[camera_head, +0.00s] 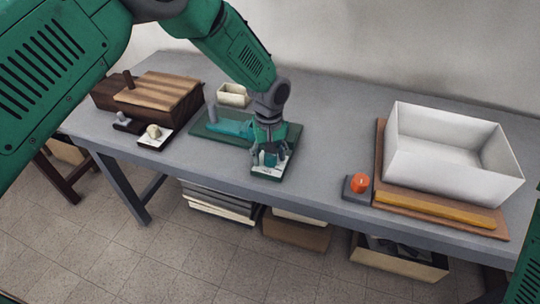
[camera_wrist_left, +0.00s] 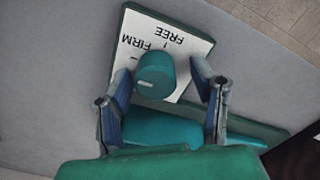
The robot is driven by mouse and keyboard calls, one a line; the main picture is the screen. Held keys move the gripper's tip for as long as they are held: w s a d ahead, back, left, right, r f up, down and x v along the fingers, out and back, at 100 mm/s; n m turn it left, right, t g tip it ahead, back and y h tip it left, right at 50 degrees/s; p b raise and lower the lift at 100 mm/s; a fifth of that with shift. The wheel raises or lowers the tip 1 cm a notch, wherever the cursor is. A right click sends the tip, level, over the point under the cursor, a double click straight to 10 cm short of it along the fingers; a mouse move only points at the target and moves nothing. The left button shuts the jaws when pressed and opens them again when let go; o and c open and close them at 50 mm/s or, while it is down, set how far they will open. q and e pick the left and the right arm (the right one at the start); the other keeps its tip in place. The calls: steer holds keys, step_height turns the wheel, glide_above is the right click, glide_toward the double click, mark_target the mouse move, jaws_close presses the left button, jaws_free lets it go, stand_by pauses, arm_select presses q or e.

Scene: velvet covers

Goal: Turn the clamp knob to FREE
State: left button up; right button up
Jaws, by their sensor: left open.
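The clamp knob (camera_wrist_left: 154,74) is a teal-green cylinder with a pale mark on its top. It stands on a white label plate (camera_wrist_left: 190,50) printed FREE and FIRM, which also shows at the front of the table in the head view (camera_head: 262,174). My left gripper (camera_wrist_left: 164,90) is open, with one finger on each side of the knob. I cannot tell whether the fingers touch it. In the head view my left gripper (camera_head: 268,156) comes down over the plate and hides most of the knob. My right gripper is not in view.
A green board (camera_head: 215,132) lies behind the plate. A wooden box (camera_head: 165,95) and a small plate with a cream knob (camera_head: 153,132) are at left. An orange button (camera_head: 361,182) and a white bin (camera_head: 440,150) are at right. Bare table lies between.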

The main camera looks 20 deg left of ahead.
arm_select(q)
steer(key=shift+d, duration=0.1)
steer(key=c, duration=0.8)
steer(key=shift+d, duration=0.1)
steer(key=c, duration=0.3)
steer(key=shift+d, duration=0.15)
steer(key=shift+c, duration=0.2)
